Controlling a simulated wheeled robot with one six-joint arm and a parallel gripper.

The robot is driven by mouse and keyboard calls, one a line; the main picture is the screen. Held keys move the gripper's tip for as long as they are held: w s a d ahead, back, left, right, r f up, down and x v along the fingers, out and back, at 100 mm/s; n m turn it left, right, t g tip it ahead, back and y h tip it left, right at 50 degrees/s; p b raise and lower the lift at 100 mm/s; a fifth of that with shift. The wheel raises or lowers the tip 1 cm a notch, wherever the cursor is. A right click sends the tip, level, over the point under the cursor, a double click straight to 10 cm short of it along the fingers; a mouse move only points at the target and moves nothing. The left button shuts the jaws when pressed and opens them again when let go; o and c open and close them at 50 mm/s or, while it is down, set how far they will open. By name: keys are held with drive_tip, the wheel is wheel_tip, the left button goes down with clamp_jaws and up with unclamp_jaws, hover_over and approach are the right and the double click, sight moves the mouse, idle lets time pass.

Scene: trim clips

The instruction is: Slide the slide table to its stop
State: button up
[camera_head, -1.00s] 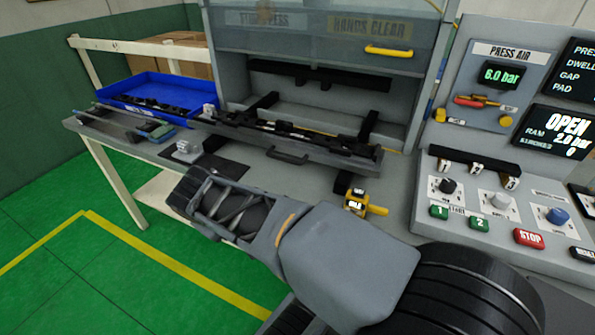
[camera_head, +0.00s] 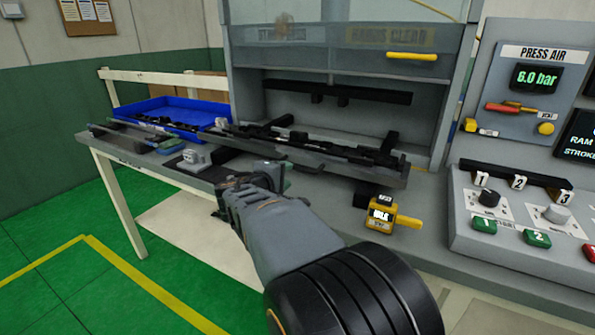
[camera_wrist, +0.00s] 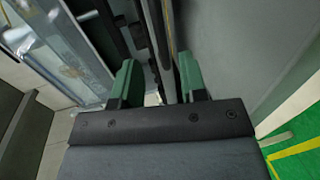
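The slide table (camera_head: 385,176) is a long grey tray with black trim parts lying along it. It sticks out in front of the press opening. Its dark front handle (camera_head: 308,169) is partly hidden by my gripper. My gripper (camera_head: 275,174) is at the table's front side, close to the handle. In the wrist view, the two green fingers of my gripper (camera_wrist: 157,78) stand apart. A long grey edge and dark bars show between and beyond them. I cannot tell whether the fingers touch the handle.
The press (camera_head: 345,62) stands behind, its clear guard with yellow handle (camera_head: 412,56) raised. A blue bin (camera_head: 185,112) is at the left. A yellow device (camera_head: 392,217) sits on the bench right of my arm. The control panel (camera_head: 520,215) is at the right.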

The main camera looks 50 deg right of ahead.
sight(296, 168)
drive_tip(key=x, duration=0.7)
drive_tip(key=shift+w+d+f, duration=0.1)
drive_tip(key=shift+d, duration=0.25)
clamp_jaws()
